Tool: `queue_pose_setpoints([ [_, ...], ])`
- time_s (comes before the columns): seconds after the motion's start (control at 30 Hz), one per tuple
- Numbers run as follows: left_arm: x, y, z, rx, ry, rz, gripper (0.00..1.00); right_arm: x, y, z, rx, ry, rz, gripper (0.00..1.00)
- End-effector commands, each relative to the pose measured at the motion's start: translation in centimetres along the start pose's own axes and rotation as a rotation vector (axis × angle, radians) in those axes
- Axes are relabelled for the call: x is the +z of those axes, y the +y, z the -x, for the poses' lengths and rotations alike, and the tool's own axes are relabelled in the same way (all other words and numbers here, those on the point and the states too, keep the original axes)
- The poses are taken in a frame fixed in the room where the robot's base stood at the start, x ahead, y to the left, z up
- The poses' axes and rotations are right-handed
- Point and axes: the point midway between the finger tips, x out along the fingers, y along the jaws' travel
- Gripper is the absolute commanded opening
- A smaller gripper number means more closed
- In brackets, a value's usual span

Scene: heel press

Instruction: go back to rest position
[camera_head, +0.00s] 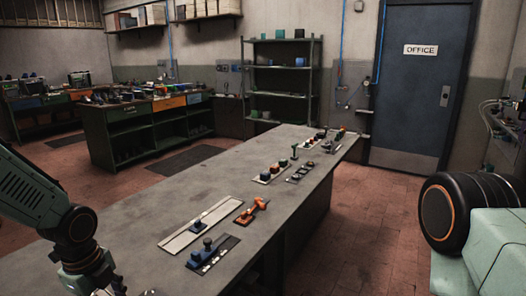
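My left arm comes in from the left edge and bends down past the bottom edge, over the near left end of the long grey workbench (130,255). Its gripper fingers do not show. My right arm is a large, close pale-green and black part at the lower right edge. My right gripper is out of view. On the bench lie a pale flat strip with a dark block (197,224), a dark plate with blue-black pieces (212,252) and an orange tool (252,211). I see neither arm touching these.
Farther along the bench are a red-and-dark set (272,173), a green upright piece (294,152) and several small items. A green cabinet bench (150,130), a shelf rack (282,80) and a blue office door (420,90) stand behind. The brick floor (360,210) right of the bench is clear.

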Motion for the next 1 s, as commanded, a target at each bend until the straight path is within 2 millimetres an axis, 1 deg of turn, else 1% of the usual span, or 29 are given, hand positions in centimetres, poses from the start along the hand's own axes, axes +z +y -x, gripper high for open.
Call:
queue_pose_setpoints([
  [0.03, -0.1, -0.5, 0.0, -0.023, 0.004, 0.050, 0.61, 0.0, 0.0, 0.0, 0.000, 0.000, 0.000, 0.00],
  [0.23, -1.6, -2.4, -0.3, -0.128, 0.060, 0.318, 0.61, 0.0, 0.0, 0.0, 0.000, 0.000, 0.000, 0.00],
  [0.3, -2.4, -3.0, -0.4, -0.170, 0.092, 0.440, 0.61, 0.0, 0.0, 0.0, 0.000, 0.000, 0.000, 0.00],
  [0.37, -3.4, -3.4, -0.9, -0.202, 0.128, 0.569, 0.61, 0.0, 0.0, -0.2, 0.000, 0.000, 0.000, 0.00],
  [0.47, -5.2, -3.3, -2.9, -0.238, 0.194, 0.814, 0.61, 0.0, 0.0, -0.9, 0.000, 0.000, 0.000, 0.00],
  [0.57, -7.2, -2.3, -5.7, -0.249, 0.257, 1.065, 0.61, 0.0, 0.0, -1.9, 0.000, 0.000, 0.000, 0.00],
  [0.6, -8.0, -1.5, -7.1, -0.245, 0.276, 1.173, 0.61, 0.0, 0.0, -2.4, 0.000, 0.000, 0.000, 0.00],
  [0.67, -9.1, 0.0, -9.4, -0.237, 0.295, 1.337, 0.61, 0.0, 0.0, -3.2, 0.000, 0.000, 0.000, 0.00],
  [0.7, -9.7, 1.2, -11.1, -0.229, 0.301, 1.445, 0.61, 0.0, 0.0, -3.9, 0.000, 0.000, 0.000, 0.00],
  [0.77, -10.8, 3.8, -14.0, -0.212, 0.294, 1.605, 0.61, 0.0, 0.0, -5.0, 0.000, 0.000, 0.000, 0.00],
  [0.8, -11.4, 5.7, -15.8, -0.202, 0.281, 1.705, 0.61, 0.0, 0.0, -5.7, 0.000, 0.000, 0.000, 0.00],
  [0.87, -12.2, 8.7, -18.3, -0.185, 0.248, 1.815, 0.61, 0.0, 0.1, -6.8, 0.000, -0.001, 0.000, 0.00],
  [0.9, -12.7, 10.7, -19.8, -0.173, 0.219, 1.872, 0.61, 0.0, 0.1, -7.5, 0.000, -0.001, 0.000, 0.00],
  [0.97, -13.4, 13.9, -21.8, -0.149, 0.165, 1.920, 0.61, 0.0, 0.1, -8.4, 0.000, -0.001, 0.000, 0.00],
  [1.0, -13.9, 15.8, -22.9, -0.130, 0.128, 1.932, 0.61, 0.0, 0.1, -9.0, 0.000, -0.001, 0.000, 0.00],
])
